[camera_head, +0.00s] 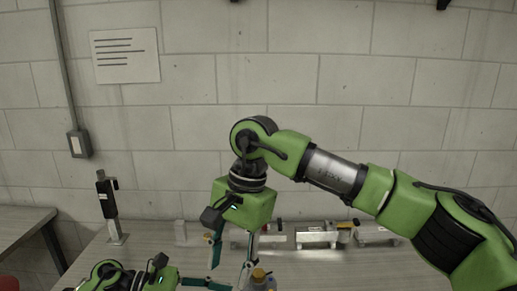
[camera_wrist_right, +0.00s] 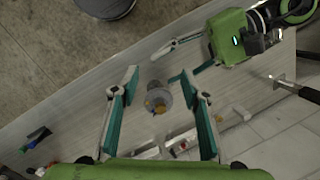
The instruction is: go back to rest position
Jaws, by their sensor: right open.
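My right gripper (camera_head: 229,268) points down above the bench in the head view, its teal fingers spread. In the right wrist view it (camera_wrist_right: 158,76) is open, with nothing between its fingers. A grey rounded part with a yellow-brown top (camera_head: 260,280) stands on the bench just below and beside the right fingers; it also shows in the right wrist view (camera_wrist_right: 158,98), apart from the fingertips. My left gripper (camera_wrist_right: 163,68) comes in from the upper right of that view with its two fingers apart and empty. In the head view it is partly cut off at the bottom.
Silver metal blocks (camera_head: 317,238) with small red and yellow parts sit along the back of the bench (camera_head: 190,259). A black upright device (camera_head: 107,200) stands at the left. A block wall closes off the back. Another table (camera_head: 22,222) is at far left.

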